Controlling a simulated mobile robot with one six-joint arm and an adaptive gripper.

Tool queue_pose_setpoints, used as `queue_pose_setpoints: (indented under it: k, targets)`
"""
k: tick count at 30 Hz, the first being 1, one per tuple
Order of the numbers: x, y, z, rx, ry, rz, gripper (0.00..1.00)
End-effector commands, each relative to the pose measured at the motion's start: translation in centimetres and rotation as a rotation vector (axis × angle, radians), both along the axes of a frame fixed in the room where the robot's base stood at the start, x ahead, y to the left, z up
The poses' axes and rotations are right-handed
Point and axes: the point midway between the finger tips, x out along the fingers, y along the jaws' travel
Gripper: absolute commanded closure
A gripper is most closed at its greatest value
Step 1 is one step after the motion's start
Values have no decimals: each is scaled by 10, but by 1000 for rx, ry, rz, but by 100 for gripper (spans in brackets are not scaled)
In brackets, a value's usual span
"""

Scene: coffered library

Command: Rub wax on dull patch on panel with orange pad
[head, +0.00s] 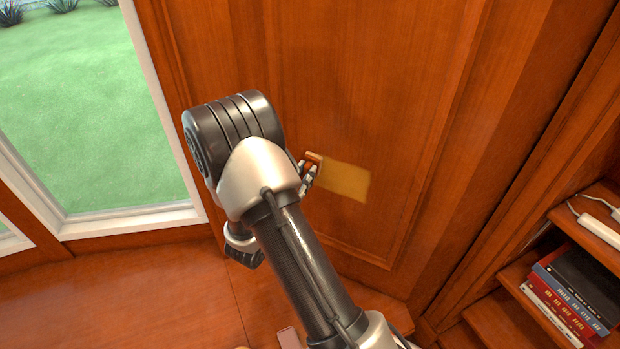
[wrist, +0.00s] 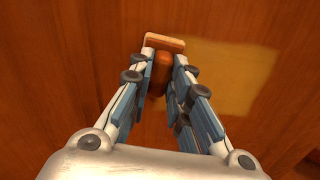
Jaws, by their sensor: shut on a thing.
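The dull patch (head: 345,181) is a pale tan rectangle on the reddish-brown wood panel (head: 370,60). In the wrist view the patch (wrist: 228,75) lies right of my gripper. My gripper (head: 308,170) is shut on the orange pad (head: 315,161), at the left edge of the patch. In the wrist view my gripper (wrist: 165,62) holds the pad (wrist: 164,42) by its orange-brown grip, with the pad's flat face toward the panel. I cannot tell for sure whether the pad touches the wood. My arm hides part of the panel's lower left.
A window (head: 90,100) with a white frame is at the left, showing a lawn. Shelves (head: 500,310) at the right hold several books (head: 568,290) and a white stick-like object (head: 600,228). A wooden surface (head: 150,300) spreads below the window, mostly clear.

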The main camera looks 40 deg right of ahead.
Motion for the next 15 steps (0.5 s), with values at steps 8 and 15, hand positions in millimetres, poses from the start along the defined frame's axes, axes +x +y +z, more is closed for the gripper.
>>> queue_pose_setpoints:
  k: [8,15]
  targets:
    - [0,1,0,0,1,0,100]
    - [-8,21,0,1,2,3,100]
